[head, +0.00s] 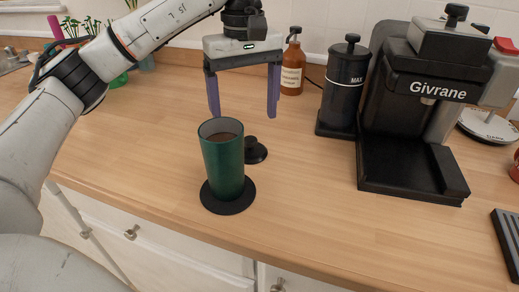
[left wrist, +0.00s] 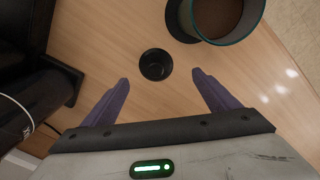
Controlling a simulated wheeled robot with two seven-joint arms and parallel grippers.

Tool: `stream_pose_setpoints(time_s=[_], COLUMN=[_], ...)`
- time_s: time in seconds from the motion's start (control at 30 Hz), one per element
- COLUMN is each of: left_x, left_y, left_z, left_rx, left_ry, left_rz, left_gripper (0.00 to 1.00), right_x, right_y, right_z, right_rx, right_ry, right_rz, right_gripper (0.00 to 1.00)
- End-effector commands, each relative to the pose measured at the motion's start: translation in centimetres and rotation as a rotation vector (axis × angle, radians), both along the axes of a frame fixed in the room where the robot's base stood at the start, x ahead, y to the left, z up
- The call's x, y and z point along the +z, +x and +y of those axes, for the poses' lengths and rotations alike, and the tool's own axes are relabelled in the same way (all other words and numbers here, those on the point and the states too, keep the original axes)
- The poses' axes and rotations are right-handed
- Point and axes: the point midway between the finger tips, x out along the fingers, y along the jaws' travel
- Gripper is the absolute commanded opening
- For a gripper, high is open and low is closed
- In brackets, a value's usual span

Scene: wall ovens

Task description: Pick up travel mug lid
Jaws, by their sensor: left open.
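The travel mug lid (head: 256,152) is a small black round piece with a knob, lying on the wooden counter just behind and right of the green mug (head: 224,165). The mug stands upright and open on a black round coaster (head: 229,206), with brown contents inside. My left gripper (head: 244,112) is open and empty above the counter, its purple fingers pointing down, above and behind the lid. In the left wrist view the lid (left wrist: 155,64) lies beyond the fingertips, between their lines, and the mug (left wrist: 222,14) is at the upper right. My right gripper is not in view.
A black coffee machine (head: 420,110) and a black canister (head: 345,85) stand to the right. An amber bottle (head: 292,65) stands behind the gripper, near the wall. The counter's front edge runs below the coaster. The counter left of the mug is clear.

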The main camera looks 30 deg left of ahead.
Motion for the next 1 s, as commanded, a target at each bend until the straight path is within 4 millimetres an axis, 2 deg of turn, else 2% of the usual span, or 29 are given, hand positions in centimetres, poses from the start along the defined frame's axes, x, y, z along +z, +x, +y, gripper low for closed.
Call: stream_pose_setpoints(time_s=[0.03, 0.27, 0.6, 0.87, 0.9, 1.0], left_x=[-1.2, -2.8, -7.3, -7.7, -7.7, -7.6], left_y=[0.0, 0.1, 0.7, 0.8, 0.8, 0.8], left_z=[0.0, -0.1, -0.3, -0.4, -0.4, -0.4], left_rx=[0.001, 0.003, 0.004, 0.004, 0.004, 0.004], left_ry=[-0.001, -0.002, -0.002, -0.002, -0.002, -0.002], left_rz=[0.002, -0.001, -0.001, -0.003, -0.003, -0.003], left_gripper=[0.82, 0.82, 0.82, 0.82, 0.80, 0.63], right_x=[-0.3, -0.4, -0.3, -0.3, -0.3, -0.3], right_y=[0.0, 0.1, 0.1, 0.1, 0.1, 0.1], right_z=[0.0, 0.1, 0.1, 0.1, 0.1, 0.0], right_rx=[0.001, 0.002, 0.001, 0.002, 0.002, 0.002], right_ry=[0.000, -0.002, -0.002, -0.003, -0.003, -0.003], right_rz=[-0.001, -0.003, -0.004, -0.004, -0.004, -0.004], right_gripper=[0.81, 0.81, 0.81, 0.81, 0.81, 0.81])
